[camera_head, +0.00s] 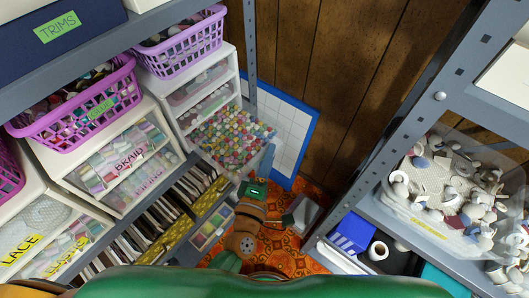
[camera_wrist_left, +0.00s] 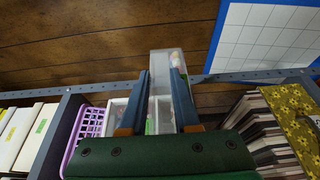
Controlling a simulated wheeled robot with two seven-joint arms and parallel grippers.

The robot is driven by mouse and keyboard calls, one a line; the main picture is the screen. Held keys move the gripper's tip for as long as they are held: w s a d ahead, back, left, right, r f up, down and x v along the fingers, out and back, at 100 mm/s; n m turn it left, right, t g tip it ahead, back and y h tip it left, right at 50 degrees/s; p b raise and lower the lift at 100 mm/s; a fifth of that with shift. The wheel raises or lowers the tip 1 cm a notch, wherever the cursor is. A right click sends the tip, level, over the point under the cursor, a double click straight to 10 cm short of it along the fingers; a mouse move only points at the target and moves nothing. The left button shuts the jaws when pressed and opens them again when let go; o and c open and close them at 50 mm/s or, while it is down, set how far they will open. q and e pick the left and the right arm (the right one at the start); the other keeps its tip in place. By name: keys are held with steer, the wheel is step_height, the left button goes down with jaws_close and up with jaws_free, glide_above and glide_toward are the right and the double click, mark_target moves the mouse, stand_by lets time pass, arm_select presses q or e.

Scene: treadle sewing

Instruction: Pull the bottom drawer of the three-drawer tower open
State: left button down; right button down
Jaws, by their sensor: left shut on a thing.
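The white three-drawer tower (camera_head: 237,65) stands on the left shelf under a purple basket. Its upper two clear drawers look closed. The bottom drawer (camera_head: 232,133), full of colourful buttons or beads, juts out well past the tower's front. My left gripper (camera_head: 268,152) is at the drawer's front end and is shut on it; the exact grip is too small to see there. In the left wrist view, the clear drawer (camera_wrist_left: 165,62) shows between and beyond the fingers (camera_wrist_left: 161,75). My right gripper is in neither view.
A purple basket (camera_head: 180,43) sits on the tower. Other drawer units (camera_head: 115,150) stand to its left, with a row of upright folders (camera_head: 160,210) below. A gridded blue-edged board (camera_head: 285,125) leans at the wall. A grey rack (camera_head: 385,120) with bins stands right.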

arm_select(q)
steer(key=shift+s+d+f, duration=0.1)
steer(key=shift+f, duration=0.05)
steer(key=c, duration=0.8)
jaws_free()
steer(key=shift+o, duration=0.4)
steer(key=shift+w, duration=0.2)
steer(key=v, duration=0.7)
steer(key=shift+b, duration=0.3)
